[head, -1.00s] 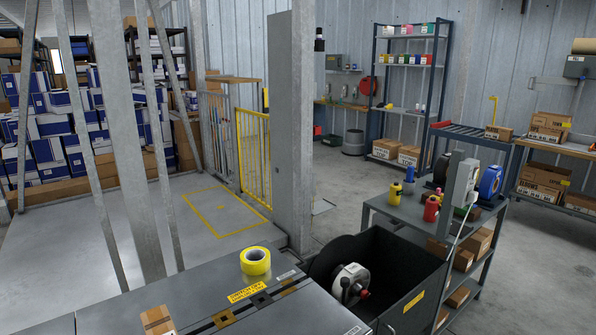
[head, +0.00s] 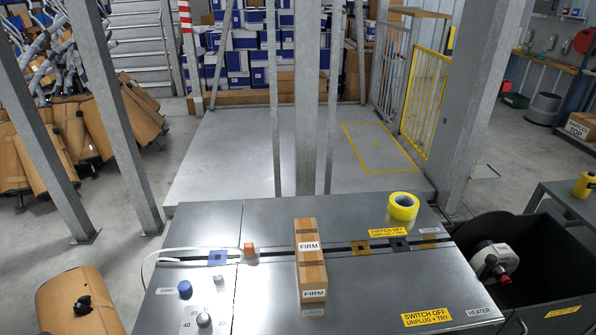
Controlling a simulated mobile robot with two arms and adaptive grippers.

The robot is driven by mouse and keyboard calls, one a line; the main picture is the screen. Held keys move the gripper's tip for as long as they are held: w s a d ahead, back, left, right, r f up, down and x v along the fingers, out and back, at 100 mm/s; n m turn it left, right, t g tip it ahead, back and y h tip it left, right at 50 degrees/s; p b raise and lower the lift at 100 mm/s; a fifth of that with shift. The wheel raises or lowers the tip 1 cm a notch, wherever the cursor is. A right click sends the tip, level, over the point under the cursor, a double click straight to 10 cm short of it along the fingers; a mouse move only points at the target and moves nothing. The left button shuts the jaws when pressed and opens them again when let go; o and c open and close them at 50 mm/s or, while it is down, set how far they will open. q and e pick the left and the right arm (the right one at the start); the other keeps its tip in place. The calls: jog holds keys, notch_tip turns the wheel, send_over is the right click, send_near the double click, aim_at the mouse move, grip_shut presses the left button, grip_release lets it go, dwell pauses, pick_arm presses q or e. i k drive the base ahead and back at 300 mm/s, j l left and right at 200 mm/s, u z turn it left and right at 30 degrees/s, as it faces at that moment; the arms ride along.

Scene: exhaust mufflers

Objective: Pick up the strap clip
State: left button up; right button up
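A small orange-brown block (head: 249,249) sits on the grey metal bench top (head: 380,285), at the end of a pale strap (head: 185,251) that loops over the bench's left side. It may be the strap clip, but it is too small to tell for sure. Neither of my grippers shows in the head view.
A long carton marked FIRM (head: 311,262) lies across the bench just right of the block. A yellow tape roll (head: 403,206) sits at the back right. Knobs (head: 185,289) are at front left. A black bin (head: 545,250) stands at right, a brown-wrapped item (head: 80,302) at lower left.

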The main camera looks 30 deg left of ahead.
aim_at(248, 248)
jog(key=u, duration=1.3)
